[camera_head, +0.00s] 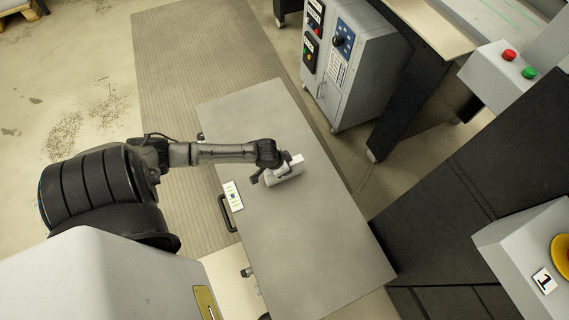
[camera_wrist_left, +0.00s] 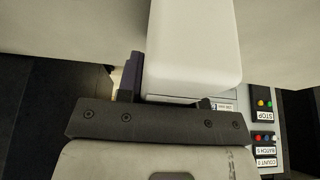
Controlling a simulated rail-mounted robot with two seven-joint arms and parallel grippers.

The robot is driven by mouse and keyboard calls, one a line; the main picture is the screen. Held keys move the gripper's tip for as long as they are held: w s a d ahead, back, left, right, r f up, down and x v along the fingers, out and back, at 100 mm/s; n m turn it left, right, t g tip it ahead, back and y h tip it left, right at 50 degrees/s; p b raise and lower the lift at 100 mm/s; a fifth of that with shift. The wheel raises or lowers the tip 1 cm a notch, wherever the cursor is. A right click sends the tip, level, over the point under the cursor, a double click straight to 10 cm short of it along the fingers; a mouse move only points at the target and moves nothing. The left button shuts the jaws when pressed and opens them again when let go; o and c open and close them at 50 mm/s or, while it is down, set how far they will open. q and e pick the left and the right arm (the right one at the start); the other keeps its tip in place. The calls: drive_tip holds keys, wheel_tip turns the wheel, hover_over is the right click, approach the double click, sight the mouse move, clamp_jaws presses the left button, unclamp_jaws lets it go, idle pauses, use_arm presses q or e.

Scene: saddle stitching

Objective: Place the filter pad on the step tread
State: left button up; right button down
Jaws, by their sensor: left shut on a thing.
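The filter pad appears as a white block (camera_head: 287,171) at the end of my left arm in the head view. It fills the upper middle of the left wrist view (camera_wrist_left: 193,45), with rounded edges. My left gripper (camera_head: 272,170) is shut on it; the gripper's dark parts (camera_wrist_left: 155,118) show below the pad in the wrist view. The wide grey flat top (camera_head: 315,235), which I take for the step tread, lies under the gripper and pad. I cannot tell whether the pad touches it. My right gripper is not in view.
The grey top has a black handle (camera_head: 227,213) and a label (camera_head: 232,195) on its left edge. A grey control cabinet (camera_head: 350,60) stands beyond it, and dark machine parts (camera_head: 480,180) lie to the right. A ribbed mat (camera_head: 190,70) lies at the upper left.

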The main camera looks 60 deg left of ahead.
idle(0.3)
use_arm(q)
drive_tip(key=o, duration=1)
drive_tip(key=shift+f, duration=0.1)
drive_tip(key=shift+c, duration=0.2)
